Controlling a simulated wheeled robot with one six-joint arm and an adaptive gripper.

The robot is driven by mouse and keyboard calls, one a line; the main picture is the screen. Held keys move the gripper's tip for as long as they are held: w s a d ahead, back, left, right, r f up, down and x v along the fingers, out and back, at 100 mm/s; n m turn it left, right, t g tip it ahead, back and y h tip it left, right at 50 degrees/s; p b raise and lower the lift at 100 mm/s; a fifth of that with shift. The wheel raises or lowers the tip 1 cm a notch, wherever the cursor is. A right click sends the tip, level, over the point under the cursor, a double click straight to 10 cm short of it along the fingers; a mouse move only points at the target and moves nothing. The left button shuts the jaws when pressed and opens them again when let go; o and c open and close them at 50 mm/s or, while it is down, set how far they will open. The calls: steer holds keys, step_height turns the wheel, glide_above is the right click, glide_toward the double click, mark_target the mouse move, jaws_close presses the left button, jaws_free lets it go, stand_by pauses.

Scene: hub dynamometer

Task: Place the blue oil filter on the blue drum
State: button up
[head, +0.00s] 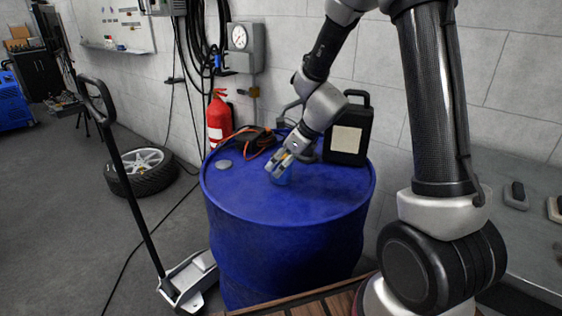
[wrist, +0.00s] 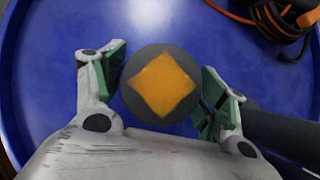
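The blue oil filter (head: 281,179) stands upright on top of the blue drum (head: 240,196), partly hidden by my gripper (head: 284,166) in the head view. In the wrist view, the oil filter (wrist: 160,85) is seen from above as a dark round end with an orange diamond. My gripper (wrist: 163,85) has one green-padded finger on each side of it. The fingers look open, with narrow strips of blue drum top (wrist: 60,60) showing between pads and filter.
The drum's front top is clear. A fire extinguisher (head: 219,120) is behind.

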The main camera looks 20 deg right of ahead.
stand_by(0.3)
steer(key=shift+r, duration=0.2)
steer(key=v, duration=1.1)
steer(key=s+d+r+n+h, duration=0.1)
steer(key=s+d+r+n, duration=0.2)
steer(key=s+n, duration=0.5)
steer(key=s+d+r+n+h, duration=0.2)
steer(key=s+d+r+n, duration=0.1)
steer(key=s+n, duration=0.5)
steer(key=s+d+r+n+h, duration=0.1)
steer(key=s+d+r+n, duration=0.2)
steer(key=s+n, duration=0.6)
steer(key=shift+d+r+n+h, duration=0.15)
steer(key=shift+d+n+h, duration=0.25)
steer(key=shift+d+n, duration=0.4)
